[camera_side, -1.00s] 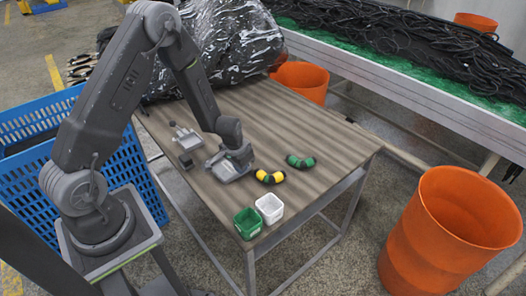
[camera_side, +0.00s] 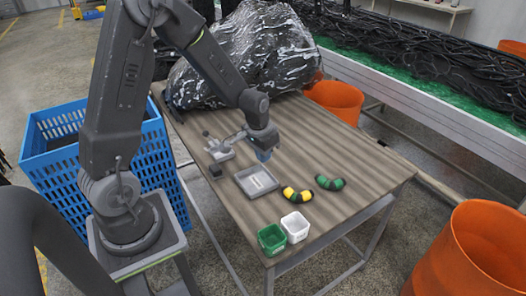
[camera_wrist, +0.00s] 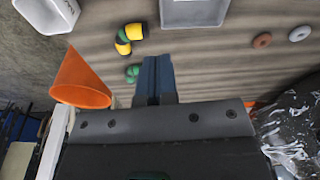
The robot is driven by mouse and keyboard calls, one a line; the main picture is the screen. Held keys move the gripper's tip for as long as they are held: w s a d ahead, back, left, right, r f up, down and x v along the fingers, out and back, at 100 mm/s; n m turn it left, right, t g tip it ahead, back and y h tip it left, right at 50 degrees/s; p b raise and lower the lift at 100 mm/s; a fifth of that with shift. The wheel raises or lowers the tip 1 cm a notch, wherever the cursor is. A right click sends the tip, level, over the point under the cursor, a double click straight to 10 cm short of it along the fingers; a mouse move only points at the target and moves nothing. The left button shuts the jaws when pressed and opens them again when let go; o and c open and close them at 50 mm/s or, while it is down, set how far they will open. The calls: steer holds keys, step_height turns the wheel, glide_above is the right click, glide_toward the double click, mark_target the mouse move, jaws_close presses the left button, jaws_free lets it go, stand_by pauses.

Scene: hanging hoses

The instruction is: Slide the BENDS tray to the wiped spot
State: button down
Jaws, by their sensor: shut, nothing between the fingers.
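A shallow grey tray (camera_side: 240,180) lies on the striped table; it also shows at the top edge of the wrist view (camera_wrist: 196,24). I cannot read a BENDS label on it. My gripper (camera_side: 263,156) is shut and empty, pointing down close to the tray's far edge; I cannot tell whether it touches. Its blue-grey fingers (camera_wrist: 157,62) are together in the wrist view. A yellow-and-black bend (camera_side: 297,195) and a green-and-black bend (camera_side: 329,183) lie right of the tray. I cannot make out a wiped spot.
A green bin (camera_side: 271,240) and a white bin (camera_side: 296,227) stand at the near table corner. A wrapped black bundle (camera_side: 240,60) fills the far end. The table's right side is clear.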

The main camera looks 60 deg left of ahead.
mark_target(256, 181)
steer(key=shift+s+r, duration=0.15)
steer(key=shift+r, duration=0.4)
steer(key=c, duration=1.6)
jaws_free()
steer(key=o, duration=0.3)
steer(key=m, duration=0.1)
steer(key=w+m, duration=0.1)
steer(key=shift+w+a+f+m, duration=0.1)
steer(key=shift+a+f+m, duration=0.05)
steer(key=shift+a+m, duration=0.25)
steer(key=shift+o, duration=0.3)
steer(key=w+a+m, duration=0.1)
steer(key=m, duration=0.2)
steer(key=w+a+m+g, duration=0.1)
steer(key=m, duration=0.3)
steer(key=w+a+f+m, duration=0.1)
steer(key=m, duration=0.3)
steer(key=shift+w+a, duration=0.25)
steer(key=shift+w, duration=0.15)
steer(key=m, duration=0.2)
steer(key=w+a+m, duration=0.1)
steer(key=m, duration=0.2)
steer(key=shift+w+a+f+m+g, duration=0.25)
steer(key=shift+a+f+m+g, duration=0.05)
steer(key=shift+m+g, duration=0.1)
